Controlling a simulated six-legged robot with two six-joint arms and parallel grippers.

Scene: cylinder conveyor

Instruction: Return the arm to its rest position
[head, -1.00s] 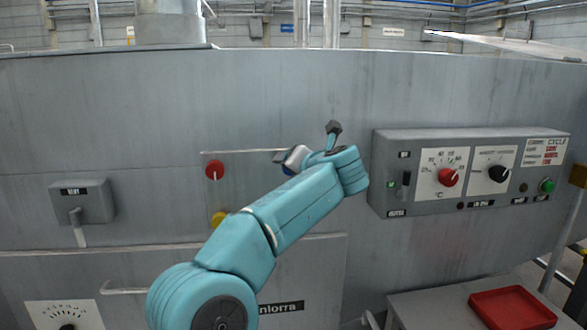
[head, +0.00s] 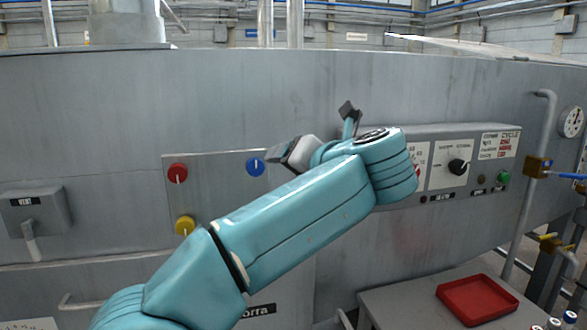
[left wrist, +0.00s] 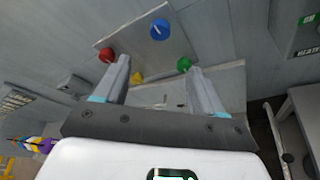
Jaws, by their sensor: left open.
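My left arm reaches from the bottom left of the head view to the middle. Its gripper (head: 314,132) is open in front of the grey machine wall (head: 240,95), with nothing visible between its fingers. In the left wrist view the two fingers (left wrist: 157,68) stand apart. Beyond them is a plate with a red knob (left wrist: 107,55), a blue knob (left wrist: 160,29), a yellow knob (left wrist: 137,77) and a green knob (left wrist: 184,64). The green knob is hidden in the head view. My right gripper is in neither view.
A control box (head: 492,152) is partly hidden behind my left arm. A vent box with a lever (head: 36,212) is at the left. A red tray (head: 478,300) lies on a grey table (head: 400,300) at lower right. Pipes with yellow valves (head: 537,167) stand at the right edge.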

